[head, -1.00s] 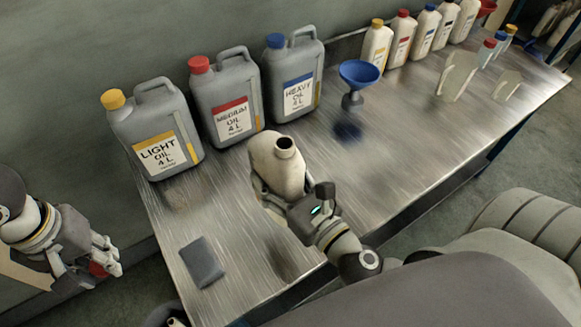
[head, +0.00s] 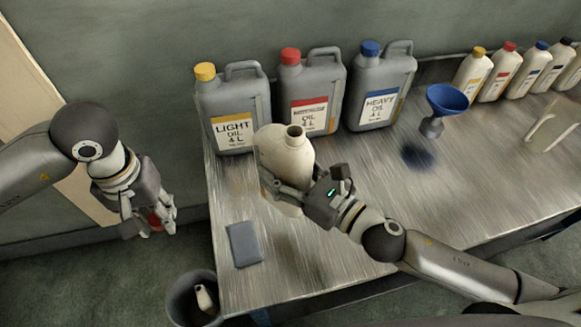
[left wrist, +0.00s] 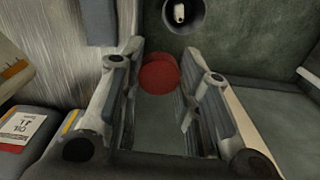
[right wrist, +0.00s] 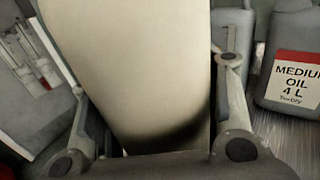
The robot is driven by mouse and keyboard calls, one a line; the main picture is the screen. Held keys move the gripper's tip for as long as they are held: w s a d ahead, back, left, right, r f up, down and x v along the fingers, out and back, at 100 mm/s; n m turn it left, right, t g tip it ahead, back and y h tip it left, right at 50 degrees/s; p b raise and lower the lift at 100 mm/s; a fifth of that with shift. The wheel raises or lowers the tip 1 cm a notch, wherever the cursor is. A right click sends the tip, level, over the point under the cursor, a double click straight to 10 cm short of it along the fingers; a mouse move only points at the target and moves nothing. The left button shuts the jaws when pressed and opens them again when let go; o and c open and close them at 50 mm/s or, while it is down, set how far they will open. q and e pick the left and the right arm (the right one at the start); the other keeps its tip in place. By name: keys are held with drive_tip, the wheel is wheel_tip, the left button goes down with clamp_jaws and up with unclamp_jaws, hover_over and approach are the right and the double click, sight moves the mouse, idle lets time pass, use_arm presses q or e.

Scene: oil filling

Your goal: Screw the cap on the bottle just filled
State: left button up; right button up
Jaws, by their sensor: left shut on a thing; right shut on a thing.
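The cream bottle (head: 284,155) has an open, uncapped neck with a dark mouth. My right gripper (head: 300,190) is shut on its body and holds it nearly upright over the left part of the bench; whether its base touches the bench is hard to tell. The bottle fills the right wrist view (right wrist: 150,70) between the fingers. My left gripper (head: 150,215) is left of the bench, shut on a red cap (head: 154,220). The cap also shows as a red disc between the fingers in the left wrist view (left wrist: 159,74). The cap is well apart from the bottle.
Light (head: 232,105), medium (head: 310,90) and heavy (head: 380,85) oil cans stand along the wall behind the bottle. A blue funnel (head: 446,100) stands to the right. A dark cloth or pad (head: 244,244) lies on the bench (head: 350,245). A bin (head: 192,300) is on the floor.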

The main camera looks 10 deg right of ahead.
idle(0.3)
use_arm(q)
drive_tip(key=w+d+r+m, duration=0.2)
drive_tip(key=w+d+r, duration=0.1)
drive_tip(key=d+r, duration=0.3)
drive_tip(key=w+d+r+m, duration=0.1)
drive_tip(key=w+d+r, duration=0.2)
drive_tip(key=d+r, duration=0.3)
drive_tip(key=s+d+r+m, duration=0.2)
drive_tip(key=d+r, duration=0.8)
drive_tip(key=d, duration=0.3)
drive_tip(key=shift+s+d, duration=0.3)
drive_tip(key=shift+f, duration=0.1)
drive_tip(key=shift+f, duration=1.9)
drive_tip(key=shift+f, duration=0.9)
